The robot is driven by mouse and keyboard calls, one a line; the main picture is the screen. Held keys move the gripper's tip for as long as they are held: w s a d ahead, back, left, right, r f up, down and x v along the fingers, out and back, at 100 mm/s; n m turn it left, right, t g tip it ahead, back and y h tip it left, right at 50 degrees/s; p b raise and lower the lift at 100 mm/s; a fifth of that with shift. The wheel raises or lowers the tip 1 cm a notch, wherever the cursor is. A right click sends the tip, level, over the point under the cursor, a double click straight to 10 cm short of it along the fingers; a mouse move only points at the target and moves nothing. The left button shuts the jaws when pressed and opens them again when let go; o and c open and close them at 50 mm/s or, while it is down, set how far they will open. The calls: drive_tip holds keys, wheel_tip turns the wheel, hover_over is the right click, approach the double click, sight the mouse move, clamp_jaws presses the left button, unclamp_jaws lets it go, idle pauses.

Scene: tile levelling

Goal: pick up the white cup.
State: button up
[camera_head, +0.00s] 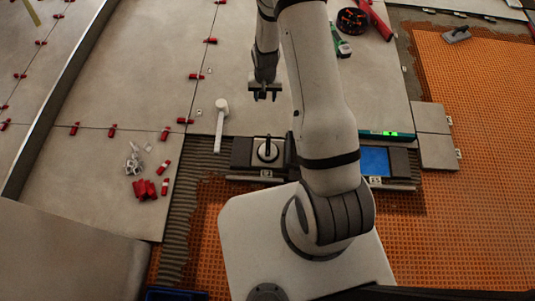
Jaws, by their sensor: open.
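A small round white thing with a dark upright handle (267,151), which looks like a suction cup, rests in a dark tray (241,154) left of my arm's base. It is the only thing here that resembles the white cup. My gripper (264,96) hangs above the pale tiles, farther back than the white cup and apart from it. Its jaws are open with nothing between them. My arm hides part of the area to the right of the tray.
A white mallet (221,118) lies left of my gripper. Red wedges (150,189) and pale clips (134,160) lie on the left tile. A blue pad (375,161) and a green-lit level (386,134) are right of my arm. Orange matting (470,130) covers the right side.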

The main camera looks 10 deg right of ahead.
drive_tip(key=shift+m+g, duration=0.3)
drive_tip(key=shift+m, duration=0.1)
drive_tip(key=s+f+b, duration=0.1)
drive_tip(key=f+b, duration=0.1)
drive_tip(key=f, duration=0.6)
drive_tip(key=s+f+b, duration=0.1)
drive_tip(key=f+b, duration=0.1)
drive_tip(key=f, duration=0.7)
drive_tip(key=s+f+b, duration=0.1)
drive_tip(key=f+b, duration=0.1)
drive_tip(key=f, duration=0.7)
drive_tip(key=shift+s+f, duration=0.15)
drive_tip(key=shift+f, duration=0.05)
drive_tip(key=f+b, duration=0.2)
drive_tip(key=f, duration=0.3)
drive_tip(key=shift+d+b, duration=0.2)
drive_tip(key=shift+b, duration=0.1)
drive_tip(key=shift+c, duration=0.2)
drive_tip(key=shift+r, duration=0.1)
clamp_jaws()
wheel_tip(320, 180, up, 11)
drive_tip(key=p, duration=0.4)
wheel_tip(320, 180, up, 6)
drive_tip(key=p, duration=0.4)
hover_over(268, 143)
